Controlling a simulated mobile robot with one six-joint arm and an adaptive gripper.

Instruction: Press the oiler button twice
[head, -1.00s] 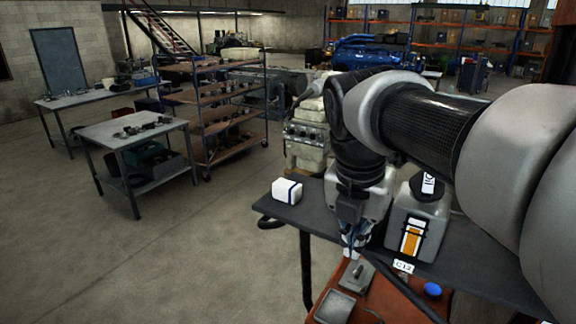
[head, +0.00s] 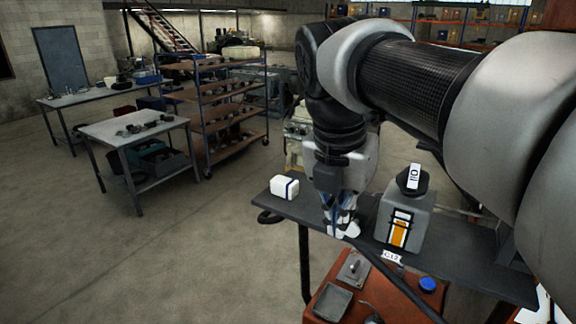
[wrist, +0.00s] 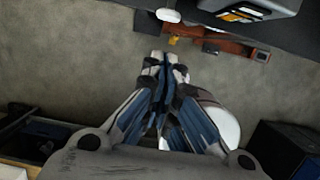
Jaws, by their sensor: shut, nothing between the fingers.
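The oiler is a grey box-shaped can (head: 420,213) with an orange and white label and a black cap (head: 411,183) on top that carries a white "OIL" tag. It stands on a dark shelf (head: 462,262). My gripper (head: 345,229) points down just left of the oiler, apart from it in the picture, with its fingers together and empty. In the wrist view my gripper (wrist: 164,58) is closed, and part of the oiler (wrist: 285,6) shows at the upper right. The cap is not seen clearly there.
A white box with a blue band (head: 285,187) sits on the shelf left of my gripper. Below is a red-orange cabinet top with a grey tray (head: 332,302) and a blue round knob (head: 428,284). A "C12" tag (head: 391,257) marks the shelf edge. Floor at left is open.

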